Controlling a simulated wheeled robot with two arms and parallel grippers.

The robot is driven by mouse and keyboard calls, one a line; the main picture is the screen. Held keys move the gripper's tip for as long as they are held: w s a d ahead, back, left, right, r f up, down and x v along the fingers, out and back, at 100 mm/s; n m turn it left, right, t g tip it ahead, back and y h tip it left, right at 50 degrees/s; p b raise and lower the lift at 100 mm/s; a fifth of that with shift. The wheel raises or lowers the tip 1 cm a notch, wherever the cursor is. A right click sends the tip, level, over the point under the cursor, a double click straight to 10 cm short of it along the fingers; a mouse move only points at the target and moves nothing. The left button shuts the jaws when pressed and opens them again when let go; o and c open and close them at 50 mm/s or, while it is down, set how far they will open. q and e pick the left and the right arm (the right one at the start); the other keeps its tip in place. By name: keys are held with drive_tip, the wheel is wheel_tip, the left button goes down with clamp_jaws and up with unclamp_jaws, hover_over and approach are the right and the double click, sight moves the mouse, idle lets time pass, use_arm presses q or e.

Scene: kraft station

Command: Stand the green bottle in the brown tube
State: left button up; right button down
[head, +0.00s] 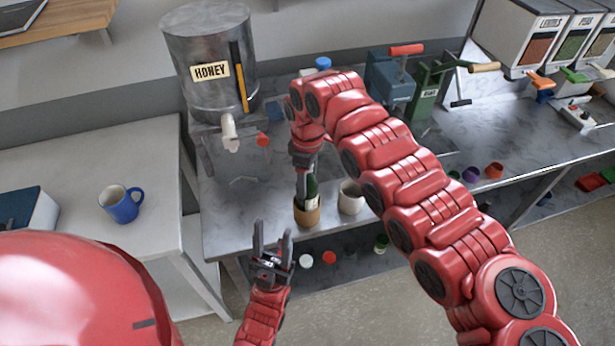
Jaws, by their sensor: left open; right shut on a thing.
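The brown tube (307,217) stands upright near the front edge of the marble bench. My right gripper (304,186) points down over the tube and is shut on the dark green bottle (313,190). The bottle is about upright, partly hidden by the gripper. Its lower end meets the tube's mouth and is out of sight there; I cannot tell how deep it sits. My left gripper (271,243) is open and empty, in front of the bench edge and below left of the tube.
A whitish cup (350,197) stands close right of the tube. The honey tank (208,60) with its spout is behind left. A blue mug (121,204) is on the left table. Blue and green hand machines (390,78) stand at the back. Small caps lie on a lower shelf.

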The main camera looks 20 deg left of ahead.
drive_tip(key=shift+f, duration=0.25)
idle(0.4)
drive_tip(key=shift+f+b, duration=0.65)
drive_tip(key=shift+f, duration=0.2)
unclamp_jaws()
drive_tip(key=shift+r, duration=0.2)
idle(0.7)
drive_tip(key=shift+r, duration=1.25)
drive_tip(key=shift+r, duration=0.1)
